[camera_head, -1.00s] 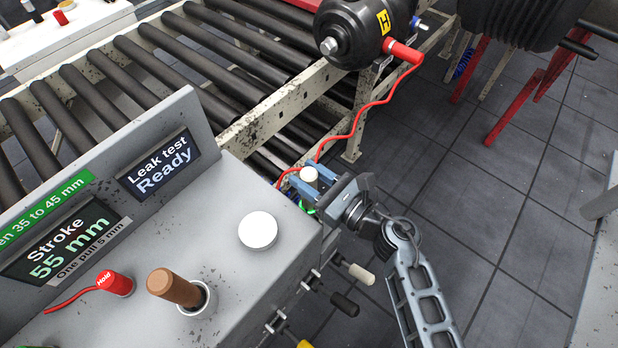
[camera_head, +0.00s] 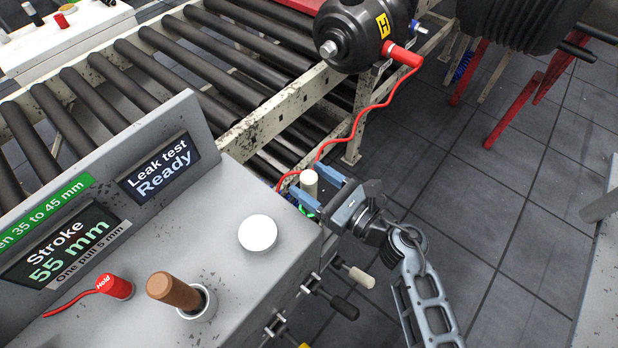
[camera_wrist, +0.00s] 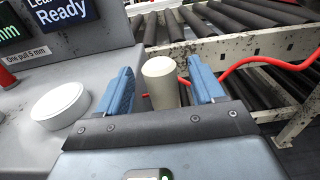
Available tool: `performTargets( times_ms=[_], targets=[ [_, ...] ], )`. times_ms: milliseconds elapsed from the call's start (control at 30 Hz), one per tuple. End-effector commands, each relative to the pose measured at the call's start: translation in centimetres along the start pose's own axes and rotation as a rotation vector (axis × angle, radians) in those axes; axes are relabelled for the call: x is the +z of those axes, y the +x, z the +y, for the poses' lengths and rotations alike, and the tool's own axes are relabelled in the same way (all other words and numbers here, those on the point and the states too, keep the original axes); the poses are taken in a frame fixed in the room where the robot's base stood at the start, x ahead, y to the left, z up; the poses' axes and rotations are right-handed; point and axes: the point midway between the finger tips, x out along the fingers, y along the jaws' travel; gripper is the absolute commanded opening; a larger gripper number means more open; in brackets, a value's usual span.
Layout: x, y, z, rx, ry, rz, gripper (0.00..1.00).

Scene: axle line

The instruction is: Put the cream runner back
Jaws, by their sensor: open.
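A cream cylinder (camera_head: 309,182) stands upright just past the right end of the grey bench. It also shows in the wrist view (camera_wrist: 161,82), between the two blue fingers. My gripper (camera_head: 305,184) is open around it, with a visible gap on each side in the wrist view. The cylinder's lower end is hidden by the gripper, so I cannot tell what it rests on. A second cream piece, a cream-tipped handle (camera_head: 360,275), sticks out from the bench's side above a black-tipped handle (camera_head: 344,306).
The grey bench (camera_head: 225,290) carries a white round button (camera_head: 258,233), a brown handle (camera_head: 173,290) and a red plug (camera_head: 115,286). Screens read "Leak test Ready" and "Stroke 55 mm". A red hose (camera_head: 352,137) runs close by from a black tank (camera_head: 357,30). Rollers lie behind.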

Motion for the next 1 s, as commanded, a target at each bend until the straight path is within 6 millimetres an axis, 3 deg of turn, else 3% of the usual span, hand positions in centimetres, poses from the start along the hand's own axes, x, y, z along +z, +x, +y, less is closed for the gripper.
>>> performTargets(
  times_ms=[300,500,700,1000],
  targets=[
    [-0.3,-6.7,0.0,-0.003,0.001,0.002,0.67],
    [-0.2,-9.6,0.0,-0.002,0.000,0.002,0.67],
    [-0.1,-10.7,0.0,-0.001,-0.001,0.001,0.67],
    [-0.1,-10.7,0.0,0.000,0.000,0.001,0.67]
  ],
)
